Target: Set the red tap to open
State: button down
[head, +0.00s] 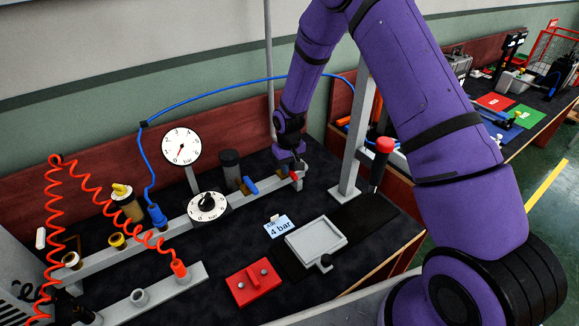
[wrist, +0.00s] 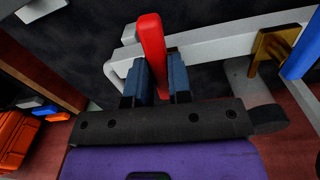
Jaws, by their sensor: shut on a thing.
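The red tap (wrist: 152,42) has a long red lever handle. In the wrist view the lever stands between the two blue-padded fingers of my gripper (wrist: 159,72), which are shut on it. The lever lies roughly across the grey rail (wrist: 215,38). In the head view my gripper (head: 291,163) is at the right end of the rail, and only a small part of the red tap (head: 296,175) shows below it. The tap's body is mostly hidden.
A blue tap (head: 250,185) with a brass fitting (wrist: 272,48) sits beside the red one on the rail. A dial gauge (head: 181,147), a black-knobbed dial (head: 208,206) and a grey post (head: 356,140) stand nearby. A "4 bar" card (head: 279,227) lies in front.

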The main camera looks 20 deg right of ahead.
jog(key=a+m, duration=0.1)
jog(key=m, duration=0.3)
jog(key=w+a+m, duration=0.1)
jog(key=m, duration=0.4)
jog(key=a+m, duration=0.2)
jog(key=m, duration=0.2)
jog(key=shift+w+m, duration=0.35)
jog(key=shift+m, duration=0.05)
jog(key=shift+w+a+m, duration=0.1)
jog(key=shift+w+m, duration=0.15)
jog(key=shift+m, duration=0.55)
jog(key=shift+w+m, duration=0.2)
jog(key=shift+m, duration=0.6)
jog(key=c, duration=1)
grip_release()
jog(key=shift+c, duration=0.2)
jog(key=shift+r, duration=0.1)
